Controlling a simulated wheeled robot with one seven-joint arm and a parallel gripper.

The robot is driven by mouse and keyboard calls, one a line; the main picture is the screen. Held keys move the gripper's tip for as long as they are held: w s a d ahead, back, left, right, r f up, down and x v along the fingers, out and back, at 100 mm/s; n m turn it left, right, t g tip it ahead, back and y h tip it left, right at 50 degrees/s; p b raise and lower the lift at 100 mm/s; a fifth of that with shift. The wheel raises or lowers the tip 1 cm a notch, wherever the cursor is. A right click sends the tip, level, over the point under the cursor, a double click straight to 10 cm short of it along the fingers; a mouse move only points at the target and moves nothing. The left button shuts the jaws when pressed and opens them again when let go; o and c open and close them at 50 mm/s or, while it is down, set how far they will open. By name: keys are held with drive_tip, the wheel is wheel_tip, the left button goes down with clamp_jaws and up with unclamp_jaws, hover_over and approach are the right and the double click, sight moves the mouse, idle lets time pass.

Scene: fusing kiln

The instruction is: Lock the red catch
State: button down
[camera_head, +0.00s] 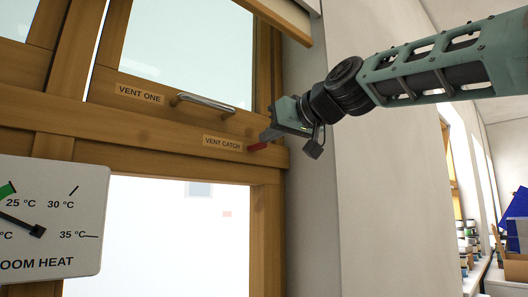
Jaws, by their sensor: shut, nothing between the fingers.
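The red catch (257,147) sits on the wooden window frame, just right of the "VENT CATCH" label (222,143). Only a short red piece of it shows; my gripper hides part of it. My gripper (268,135) comes in from the right, shut, with its fingertips at or very close to the catch. I cannot tell whether they touch it. The vent window (185,60) above has a metal handle (207,103) and a "VENT ONE" label (139,95).
A white room heat dial (70,215) stands at the lower left. A pale wall (385,200) lies right of the window, beneath my arm. Shelved jars (466,240) and a cardboard box (516,268) are far off at the lower right.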

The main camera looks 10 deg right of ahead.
drive_tip(key=shift+s+d+f+t+y+b, duration=0.15)
drive_tip(key=shift+f+t+y+b, duration=1.05)
drive_tip(key=shift+b, duration=4.55)
drive_tip(key=shift+r+t+p, duration=0.1)
drive_tip(key=shift+t+p, duration=0.2)
drive_tip(key=shift+p, duration=0.05)
drive_tip(key=shift+r, duration=0.2)
wheel_tip(320, 180, up, 4)
drive_tip(key=s+p, duration=0.2)
drive_tip(key=p, duration=0.2)
drive_tip(key=b, duration=0.6)
approach(264, 148)
drive_tip(key=s+r, duration=0.1)
drive_tip(key=s+d, duration=0.1)
drive_tip(key=s+d+r, duration=0.1)
drive_tip(key=s, duration=0.1)
drive_tip(key=shift+d+r, duration=0.1)
drive_tip(key=shift+r, duration=0.25)
